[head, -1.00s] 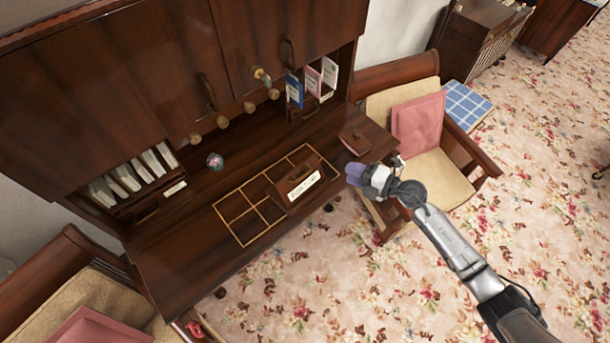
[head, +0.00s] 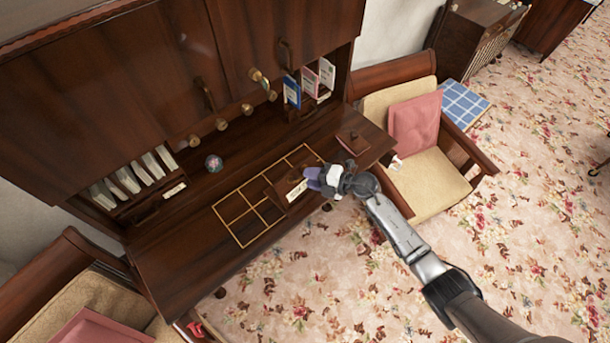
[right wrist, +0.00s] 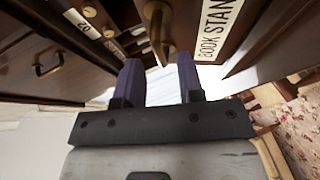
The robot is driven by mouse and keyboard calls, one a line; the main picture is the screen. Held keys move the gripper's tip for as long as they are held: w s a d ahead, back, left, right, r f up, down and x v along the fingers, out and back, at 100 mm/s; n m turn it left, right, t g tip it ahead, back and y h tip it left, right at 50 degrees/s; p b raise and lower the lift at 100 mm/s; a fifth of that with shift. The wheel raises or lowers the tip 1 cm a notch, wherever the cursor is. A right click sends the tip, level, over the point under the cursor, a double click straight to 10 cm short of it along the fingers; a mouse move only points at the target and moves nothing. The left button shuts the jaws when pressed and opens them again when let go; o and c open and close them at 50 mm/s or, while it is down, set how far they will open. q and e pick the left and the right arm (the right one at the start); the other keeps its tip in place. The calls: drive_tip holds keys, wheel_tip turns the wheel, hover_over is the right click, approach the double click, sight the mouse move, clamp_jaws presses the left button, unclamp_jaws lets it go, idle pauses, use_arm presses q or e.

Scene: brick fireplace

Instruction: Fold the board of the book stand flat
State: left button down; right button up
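The book stand (head: 280,187) is a small dark wooden piece with a white label, on the gold-lined grid of the desk top. Its board looks tilted up in the right wrist view, where the label (right wrist: 215,28) reads "BOOK STAN" and is cut off. My right gripper (head: 314,178) is beside the right end of the stand and hides part of it. In the right wrist view its two purple fingers (right wrist: 160,78) are apart with nothing held between them. I cannot tell whether a finger touches the board. My left gripper is out of view.
The dark desk top (head: 180,260) is mostly clear on the left. Card slots and brass knobs line the cabinet. A cushioned chair (head: 440,180) stands right.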

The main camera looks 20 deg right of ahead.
drive_tip(key=shift+x, duration=1.3)
clamp_jaws()
